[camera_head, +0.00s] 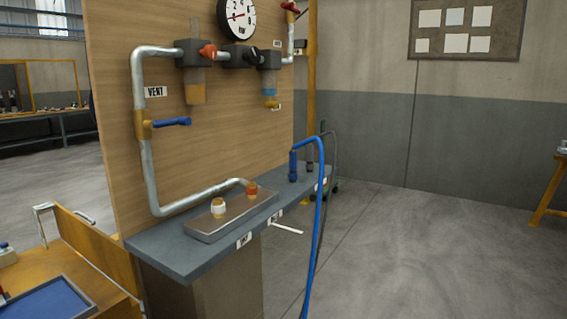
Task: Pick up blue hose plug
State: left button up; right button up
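The blue hose plug (293,166) stands upright near the right end of the grey shelf (165,249). A blue hose (319,215) runs from its top, arcs to the right and hangs down past the shelf's front edge. A dark plug (309,156) with a dark grey hose (335,160) stands close behind it on the right. How the blue plug is seated at its base is too small to tell. Neither of my grippers is in view, and nothing touches the blue plug except its hose.
A metal block (232,214) with a white and an orange-red fitting sits on the shelf, left of the plugs. Pipes, valves and a gauge (236,16) fill the wooden panel (115,90). A wooden bench stands at lower left. The floor (430,245) at right is clear.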

aim_at(292, 154)
jog(key=l+u, duration=0.15)
jog(key=u, duration=0.2)
jog(key=i+l+u, duration=0.1)
jog(key=l+u, duration=0.15)
jog(key=u, duration=0.15)
jog(key=l+u, duration=0.15)
jog(key=u, duration=0.2)
jog(key=l+u, duration=0.25)
jog(key=l, duration=0.3)
jog(key=k+l+u, duration=0.1)
jog(key=l+u, duration=0.15)
jog(key=l, duration=0.7)
jog(key=k+l+u, duration=0.1)
jog(key=l, duration=0.25)
jog(key=k+l+u, duration=0.1)
jog(key=l, duration=0.3)
